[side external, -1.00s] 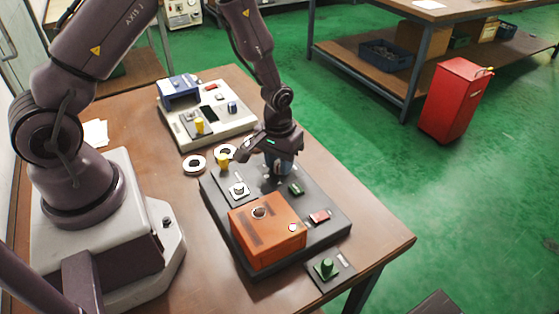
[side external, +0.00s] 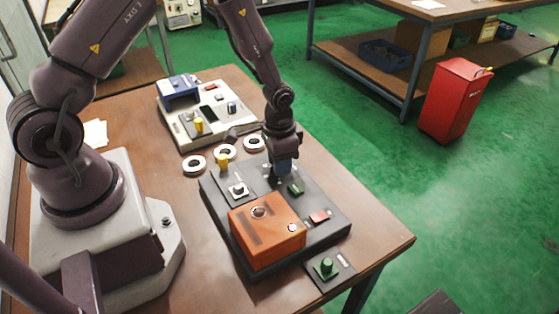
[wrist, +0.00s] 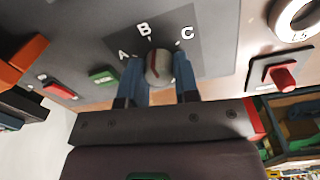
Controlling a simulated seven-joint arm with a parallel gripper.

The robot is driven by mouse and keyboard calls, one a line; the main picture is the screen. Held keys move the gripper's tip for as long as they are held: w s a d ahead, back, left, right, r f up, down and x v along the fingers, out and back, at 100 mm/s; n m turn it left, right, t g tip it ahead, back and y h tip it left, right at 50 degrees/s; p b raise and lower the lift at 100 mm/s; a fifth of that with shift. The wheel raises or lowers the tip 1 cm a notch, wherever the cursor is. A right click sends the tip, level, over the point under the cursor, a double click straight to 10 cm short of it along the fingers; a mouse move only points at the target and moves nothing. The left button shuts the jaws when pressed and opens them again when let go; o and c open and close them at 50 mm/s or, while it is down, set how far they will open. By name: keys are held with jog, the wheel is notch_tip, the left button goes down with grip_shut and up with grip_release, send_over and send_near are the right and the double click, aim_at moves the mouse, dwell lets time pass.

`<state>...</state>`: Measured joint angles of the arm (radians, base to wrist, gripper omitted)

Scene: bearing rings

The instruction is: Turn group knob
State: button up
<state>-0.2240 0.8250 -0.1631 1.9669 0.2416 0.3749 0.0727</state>
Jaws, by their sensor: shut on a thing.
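The group knob (wrist: 160,68) is a round grey knob with a red pointer line, on a dark panel lettered A, B and C in the wrist view. The red line points close to the B. My gripper (wrist: 160,80) has its two blue fingers shut on the knob, one on each side. In the side external view, my gripper (side external: 282,172) reaches down onto the back right part of the dark machine base (side external: 330,215). The fingers and wrist hide the knob there.
An orange housing (side external: 268,228) stands on the base, with a green button (side external: 296,189) and a red button (side external: 319,217) beside it. Several pale rings (side external: 194,165) lie behind the base. A cream machine (side external: 215,118) stands further back.

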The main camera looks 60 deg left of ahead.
dwell(0.4)
jog(key=o, duration=0.9)
jog(key=r, duration=1.3)
jog(key=shift+a, duration=0.2)
jog(key=s+d+r+t, duration=0.1)
jog(key=s+r+t, duration=0.1)
jog(key=s+r, duration=0.3)
jog(key=s+d+r+n+t, duration=0.1)
jog(key=s+r, duration=0.5)
jog(key=r, duration=0.1)
jog(key=s+d+r+n+t, duration=0.1)
jog(key=s+r+t, duration=0.1)
jog(key=s+r, duration=0.4)
jog(key=shift+r+t, duration=0.3)
jog(key=shift+r, duration=0.1)
